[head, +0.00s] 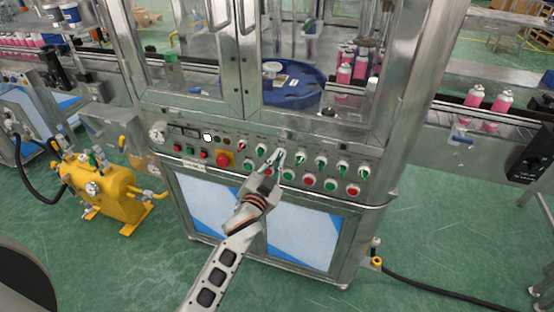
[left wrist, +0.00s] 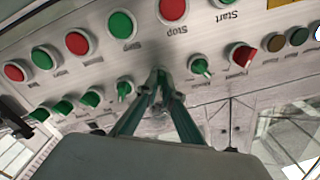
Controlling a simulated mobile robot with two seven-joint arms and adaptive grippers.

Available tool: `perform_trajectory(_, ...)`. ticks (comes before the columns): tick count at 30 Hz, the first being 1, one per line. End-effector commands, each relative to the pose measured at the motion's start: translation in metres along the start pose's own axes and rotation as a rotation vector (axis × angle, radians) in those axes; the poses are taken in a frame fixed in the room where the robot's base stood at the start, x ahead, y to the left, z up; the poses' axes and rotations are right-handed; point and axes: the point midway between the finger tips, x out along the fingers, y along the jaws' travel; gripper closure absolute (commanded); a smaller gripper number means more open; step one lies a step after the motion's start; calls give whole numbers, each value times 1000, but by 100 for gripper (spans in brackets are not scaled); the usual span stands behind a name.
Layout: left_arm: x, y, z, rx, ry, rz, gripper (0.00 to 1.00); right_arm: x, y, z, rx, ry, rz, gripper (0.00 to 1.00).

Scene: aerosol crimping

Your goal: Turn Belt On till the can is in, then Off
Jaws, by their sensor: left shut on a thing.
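My left gripper (head: 277,158) reaches up to the control panel (head: 205,160) of the steel machine. Its narrow fingers are shut on a selector knob in the upper row, third from the left counting the red one. In the left wrist view, where the panel appears upside down, the fingertips (left wrist: 161,82) meet at this knob and mostly cover it. A green selector (left wrist: 200,67) and a red selector (left wrist: 243,56) sit to one side. Pink cans (head: 344,73) stand inside the machine by a blue star wheel (head: 293,90). My right gripper is not in view.
Round green and red buttons (head: 310,179) lie just below the selectors. A red emergency button (head: 223,158) is at the left. More pink cans (head: 474,96) stand on the conveyor (head: 450,108) at right. A yellow tank (head: 100,190) stands at left on the green floor.

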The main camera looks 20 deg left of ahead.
Motion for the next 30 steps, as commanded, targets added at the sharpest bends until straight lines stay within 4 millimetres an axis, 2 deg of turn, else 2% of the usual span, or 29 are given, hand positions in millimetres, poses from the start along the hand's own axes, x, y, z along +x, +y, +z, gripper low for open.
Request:
perform_trajectory(15, 0, 0, 0, 24, 0, 0, 100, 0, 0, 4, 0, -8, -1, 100)
perform_trajectory(18, 0, 0, 0, 24, 0, 0, 77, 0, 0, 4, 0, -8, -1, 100)
perform_trajectory(30, -4, 0, 1, 22, -1, 1, 77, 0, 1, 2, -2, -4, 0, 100)
